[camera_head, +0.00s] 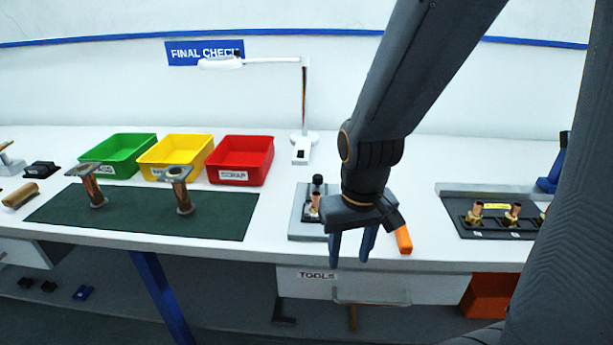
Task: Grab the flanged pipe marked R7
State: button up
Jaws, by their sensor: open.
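Two flanged pipes stand upright on a dark green mat (130,222) at the left of the table. The left flanged pipe (93,188) is copper-brown with a grey flange on top; the right flanged pipe (181,192) looks alike. I cannot read an R7 mark on either. My gripper (352,250) points down at the table's front edge, well to the right of both pipes. Its two blue fingers are apart with nothing between them.
Green (120,150), yellow (172,152) and red (240,160) bins stand behind the mat. A white lamp (304,110) stands behind my gripper. A dark tray (490,222) holds copper fittings at right.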

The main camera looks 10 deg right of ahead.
aim_at(312, 212)
jog(key=u, duration=1.05)
jog(key=k, duration=1)
jog(key=z, duration=1)
jog(key=i, duration=1)
